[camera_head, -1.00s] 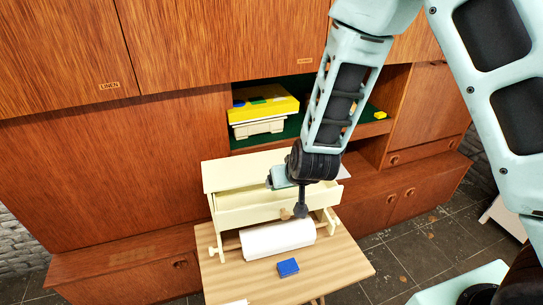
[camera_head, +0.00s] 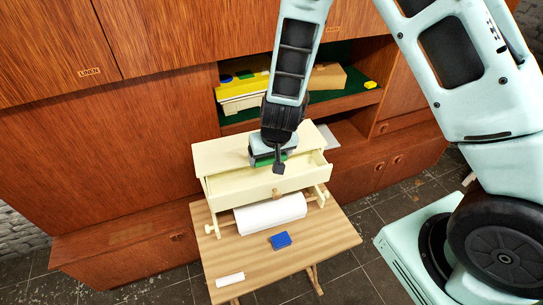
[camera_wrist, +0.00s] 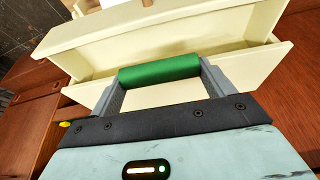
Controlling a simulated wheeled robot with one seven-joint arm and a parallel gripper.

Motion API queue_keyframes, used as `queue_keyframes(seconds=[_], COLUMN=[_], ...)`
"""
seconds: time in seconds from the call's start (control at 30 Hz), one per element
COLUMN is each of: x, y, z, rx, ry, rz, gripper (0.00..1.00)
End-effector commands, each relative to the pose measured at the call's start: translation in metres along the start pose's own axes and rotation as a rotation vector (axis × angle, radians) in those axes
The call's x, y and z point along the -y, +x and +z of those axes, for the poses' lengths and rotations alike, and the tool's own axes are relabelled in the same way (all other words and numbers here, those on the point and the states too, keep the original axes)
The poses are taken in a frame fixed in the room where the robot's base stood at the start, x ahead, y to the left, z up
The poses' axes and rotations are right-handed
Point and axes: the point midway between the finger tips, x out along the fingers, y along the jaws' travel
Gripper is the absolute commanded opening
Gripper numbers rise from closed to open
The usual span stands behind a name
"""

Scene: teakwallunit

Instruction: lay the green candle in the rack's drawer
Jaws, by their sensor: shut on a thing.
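The green candle (camera_wrist: 160,69) lies crosswise between the two fingers of my gripper (camera_wrist: 158,74), which is shut on it. In the head view my gripper (camera_head: 268,158) is over the rack's open drawer (camera_head: 264,197), with a bit of the green candle (camera_head: 270,160) showing beneath it. The cream rack (camera_head: 222,153) stands on a small wooden table. Its drawer is pulled out toward the front and has a round knob.
A white paper roll (camera_head: 270,214) hangs on a rod under the drawer. A blue block (camera_head: 281,240) and a white stick (camera_head: 230,280) lie on the table (camera_head: 330,240). Behind, a wall-unit shelf holds a yellow-topped box (camera_head: 240,88), a wooden box (camera_head: 327,76) and a small yellow block (camera_head: 370,85).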

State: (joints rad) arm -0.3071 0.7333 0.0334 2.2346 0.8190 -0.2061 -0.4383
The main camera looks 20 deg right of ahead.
Motion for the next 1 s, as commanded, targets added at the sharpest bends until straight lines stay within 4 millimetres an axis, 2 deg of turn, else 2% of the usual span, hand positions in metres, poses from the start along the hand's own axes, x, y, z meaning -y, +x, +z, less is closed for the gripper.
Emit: queue_keyframes(seconds=[0.17,1.0], x=[0.000,0.000], y=[0.014,0.072], z=[-0.006,0.016], rx=[-0.001,-0.001], ry=[0.001,0.000], rz=[0.001,0.000], gripper=[0.59,0.59])
